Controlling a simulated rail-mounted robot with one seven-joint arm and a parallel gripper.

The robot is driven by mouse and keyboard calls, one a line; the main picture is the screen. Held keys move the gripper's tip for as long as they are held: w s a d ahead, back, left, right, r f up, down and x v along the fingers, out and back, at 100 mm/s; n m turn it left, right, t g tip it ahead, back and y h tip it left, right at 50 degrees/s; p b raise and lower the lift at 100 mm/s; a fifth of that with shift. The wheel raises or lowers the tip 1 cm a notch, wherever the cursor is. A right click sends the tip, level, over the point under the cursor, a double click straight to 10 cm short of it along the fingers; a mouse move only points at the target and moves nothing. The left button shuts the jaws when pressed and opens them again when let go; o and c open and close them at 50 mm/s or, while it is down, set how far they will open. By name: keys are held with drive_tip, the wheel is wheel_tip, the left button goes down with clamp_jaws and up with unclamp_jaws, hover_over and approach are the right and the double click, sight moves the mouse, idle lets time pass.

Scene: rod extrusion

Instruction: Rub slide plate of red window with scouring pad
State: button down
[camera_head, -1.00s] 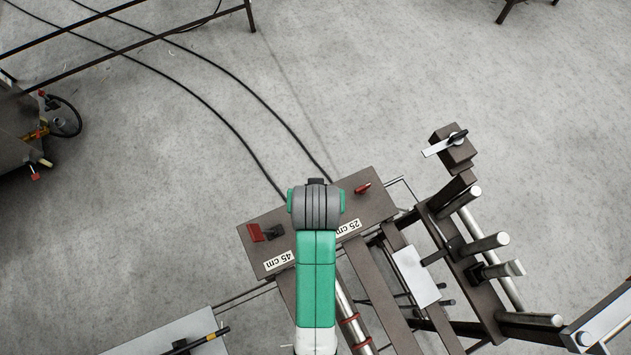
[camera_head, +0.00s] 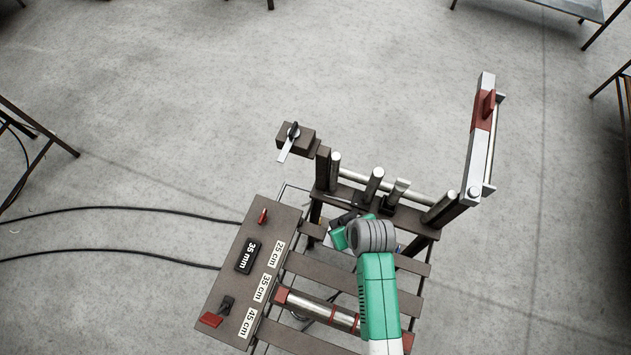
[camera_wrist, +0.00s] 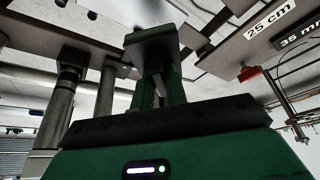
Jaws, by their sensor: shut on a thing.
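In the wrist view, my gripper (camera_wrist: 156,62) is shut on a dark grey, flat slab, probably the scouring pad (camera_wrist: 150,36). In the head view, my green arm covers most of the gripper and the pad cannot be made out. A tall metal frame with a red section and red handle, likely the red window (camera_head: 484,110), stands at the upper right of the machine. Its slide plate cannot be told apart for certain. My gripper is left of and below this frame in the picture, apart from it, near the row of metal posts.
Several upright metal posts (camera_head: 373,185) stand close beside my gripper. A lever on a brown block (camera_head: 296,138) is at their left. A brown panel (camera_head: 222,300) carries size labels and red switches. A bar with red rings (camera_head: 318,307) lies across the rack.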

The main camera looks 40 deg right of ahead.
drive_tip(key=shift+f+b, duration=3.05)
drive_tip(key=shift+f, duration=0.05)
drive_tip(key=shift+f, duration=0.3)
drive_tip(key=shift+w+a+r, duration=0.1)
drive_tip(key=shift+w+a, duration=0.45)
drive_tip(key=shift+w, duration=0.3)
drive_tip(key=shift+w+a, duration=0.5)
drive_tip(key=shift+w, duration=0.35)
drive_tip(key=shift+s+d+p, duration=0.4)
drive_tip(key=shift+s+d, duration=0.05)
drive_tip(key=shift+s, duration=0.25)
drive_tip(key=shift+s+d+p, duration=0.35)
drive_tip(key=shift+s+d, duration=0.05)
drive_tip(key=shift+s, duration=0.25)
drive_tip(key=shift+s+d+f, duration=0.15)
drive_tip(key=shift+s+f, duration=0.1)
drive_tip(key=shift+s, duration=0.1)
